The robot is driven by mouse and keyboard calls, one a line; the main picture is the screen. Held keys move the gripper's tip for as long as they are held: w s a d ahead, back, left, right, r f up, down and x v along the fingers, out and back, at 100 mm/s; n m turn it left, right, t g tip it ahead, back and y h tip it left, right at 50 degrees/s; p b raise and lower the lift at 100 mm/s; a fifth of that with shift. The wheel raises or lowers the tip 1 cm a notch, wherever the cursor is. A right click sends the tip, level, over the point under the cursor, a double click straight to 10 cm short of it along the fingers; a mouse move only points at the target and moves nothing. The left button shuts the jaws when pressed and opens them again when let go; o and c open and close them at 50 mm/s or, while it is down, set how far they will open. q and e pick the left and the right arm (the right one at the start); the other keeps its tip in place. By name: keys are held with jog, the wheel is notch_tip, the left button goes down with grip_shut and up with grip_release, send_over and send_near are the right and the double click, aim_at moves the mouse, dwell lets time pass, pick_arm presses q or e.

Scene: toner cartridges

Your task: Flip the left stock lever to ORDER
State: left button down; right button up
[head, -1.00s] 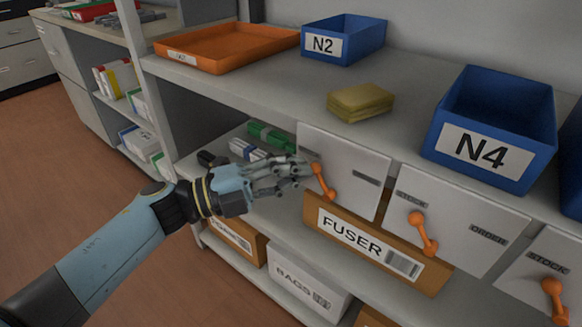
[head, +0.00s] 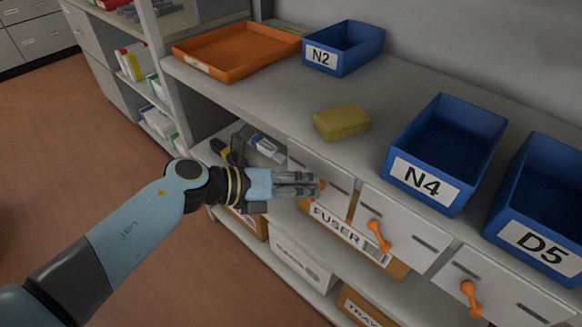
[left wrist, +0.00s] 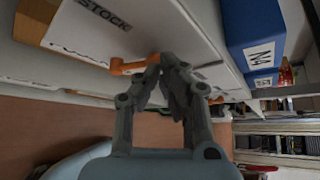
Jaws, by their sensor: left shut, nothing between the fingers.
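The left stock lever (head: 322,186) is orange, on the leftmost white panel (head: 336,178); my fingers hide most of it in the head view. In the left wrist view the orange lever (left wrist: 127,66) shows left of my fingertips, with the STOCK label (left wrist: 103,14) above it. My left gripper (head: 314,184) is shut and empty, its fingertips at the lever in the head view. The left gripper (left wrist: 163,66) overlaps the lever's end in the wrist view; I cannot tell whether they touch. The panel's ORDER label is not readable. My right gripper is not in view.
Two more orange levers, a middle one (head: 378,235) and a right one (head: 471,297), sit on panels to the right. Blue bins N2 (head: 321,57), N4 (head: 425,185) and D5 (head: 532,238) stand on the shelf top. A FUSER box (head: 345,238) is below.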

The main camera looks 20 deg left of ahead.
pick_arm(q)
jog(key=shift+s+d+r+m+y+p, duration=0.2)
jog(key=shift+d+m+y+p, duration=0.35)
jog(key=shift+p, duration=0.2)
jog(key=shift+f, duration=0.3)
jog(key=shift+r, duration=0.4)
jog(key=shift+r+p, duration=0.45)
jog(key=shift+p, duration=0.3)
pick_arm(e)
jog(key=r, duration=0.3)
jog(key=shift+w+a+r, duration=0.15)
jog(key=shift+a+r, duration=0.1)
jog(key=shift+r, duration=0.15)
pick_arm(q)
jog(key=shift+a, duration=0.1)
